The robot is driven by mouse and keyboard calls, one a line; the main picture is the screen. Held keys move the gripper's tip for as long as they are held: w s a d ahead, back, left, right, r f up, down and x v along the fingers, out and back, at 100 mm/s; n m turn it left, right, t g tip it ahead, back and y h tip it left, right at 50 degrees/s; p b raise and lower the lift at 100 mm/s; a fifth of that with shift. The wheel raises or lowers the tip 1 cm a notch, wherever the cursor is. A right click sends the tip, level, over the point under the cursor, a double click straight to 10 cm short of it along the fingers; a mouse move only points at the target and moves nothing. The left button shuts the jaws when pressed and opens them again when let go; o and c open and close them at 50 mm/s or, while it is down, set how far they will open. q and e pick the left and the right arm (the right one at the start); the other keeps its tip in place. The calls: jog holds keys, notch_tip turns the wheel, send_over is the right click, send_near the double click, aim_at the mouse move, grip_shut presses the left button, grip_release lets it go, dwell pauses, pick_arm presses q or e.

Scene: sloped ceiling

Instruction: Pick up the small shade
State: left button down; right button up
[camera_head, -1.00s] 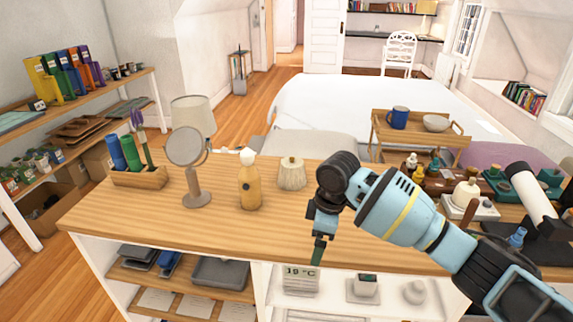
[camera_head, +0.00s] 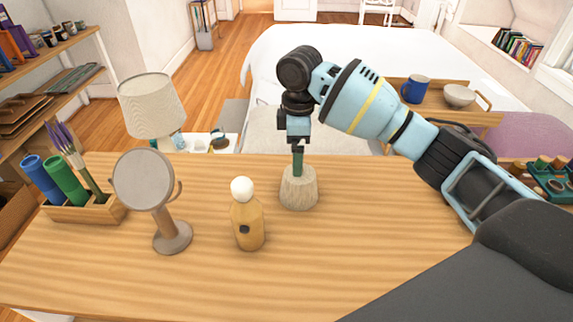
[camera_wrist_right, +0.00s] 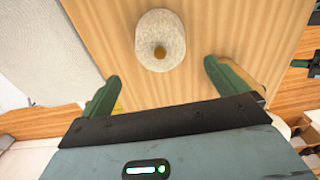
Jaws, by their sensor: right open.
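The small shade (camera_head: 299,190) is a pale, fabric-like cone, narrower at the top, standing upright on the wooden tabletop. My right gripper (camera_head: 298,168) points down at it, its green fingers overlapping the shade's top in the head view. In the right wrist view the shade (camera_wrist_right: 160,40) shows as a round, pale ring with a brown centre hole. There the open gripper (camera_wrist_right: 162,78) has its fingers wide apart, with the shade lying ahead of the gap and nothing between them. I cannot tell whether a finger touches it. My left gripper is not in view.
A tan bottle with a white cap (camera_head: 247,215) stands just left of the shade. Further left are a round mirror (camera_head: 146,180), a wooden holder with rolls (camera_head: 85,207) and a table lamp (camera_head: 152,105). The tabletop right of the shade is clear.

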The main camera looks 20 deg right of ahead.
jog(key=shift+w+r, duration=0.1)
jog(key=shift+w, duration=0.05)
jog(key=shift+s+r, duration=0.1)
jog(key=shift+s, duration=0.2)
jog(key=shift+s+f, duration=0.15)
jog(key=shift+f, duration=1.15)
jog(key=shift+d+f, duration=0.15)
jog(key=shift+f, duration=1.15)
jog(key=shift+d+f, duration=0.15)
jog(key=shift+f, duration=1.1)
jog(key=shift+c, duration=0.5)
jog(key=c, duration=0.9)
jog(key=shift+r, duration=5.05)
